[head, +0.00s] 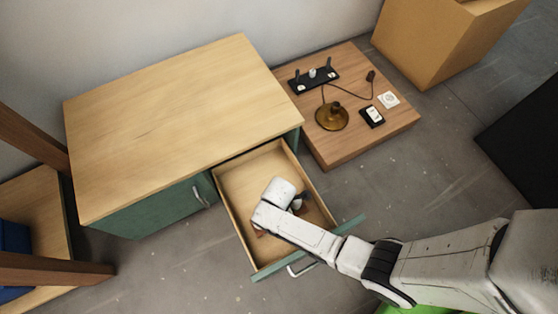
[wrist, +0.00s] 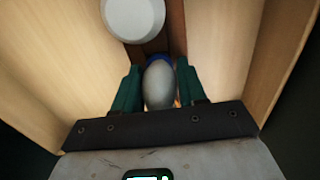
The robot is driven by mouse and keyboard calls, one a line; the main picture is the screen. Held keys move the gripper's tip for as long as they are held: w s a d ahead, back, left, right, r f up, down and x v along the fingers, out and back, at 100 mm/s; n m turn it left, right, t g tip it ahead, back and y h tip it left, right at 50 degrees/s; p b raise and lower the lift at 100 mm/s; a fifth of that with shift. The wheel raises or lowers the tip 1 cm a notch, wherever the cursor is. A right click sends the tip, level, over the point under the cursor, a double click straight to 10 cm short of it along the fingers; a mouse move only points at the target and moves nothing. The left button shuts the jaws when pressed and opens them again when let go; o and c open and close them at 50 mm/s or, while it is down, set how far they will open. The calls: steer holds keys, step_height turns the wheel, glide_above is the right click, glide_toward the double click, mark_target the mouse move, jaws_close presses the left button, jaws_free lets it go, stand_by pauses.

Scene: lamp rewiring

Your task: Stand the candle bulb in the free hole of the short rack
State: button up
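The candle bulb (wrist: 159,86) is a pale, egg-shaped bulb with a blue part at its far end. In the wrist view it lies between the green fingers of my gripper (wrist: 159,88). The fingers are close to both its sides, but I cannot tell whether they press on it. In the head view my gripper is down inside the open drawer, and my arm hides the bulb. A black rack (head: 313,80) with dark upright pegs and small white pieces stands at the back of the low wooden table. I cannot make out its holes.
A round white object (wrist: 133,18) is just beyond the bulb. Pale wooden drawer walls (head: 233,220) are close on both sides. The low table (head: 345,145) also holds a brass lamp base (head: 332,117) with a cord, a black switch piece (head: 372,116) and a white plate (head: 389,99). The cabinet top (head: 170,120) is clear.

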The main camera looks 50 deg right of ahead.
steer(key=o, duration=0.5)
steer(key=shift+c, duration=0.2)
step_height(320, 180, up, 11)
steer(key=p, duration=0.6)
steer(key=shift+f+p, duration=0.1)
steer(key=shift+p, duration=0.2)
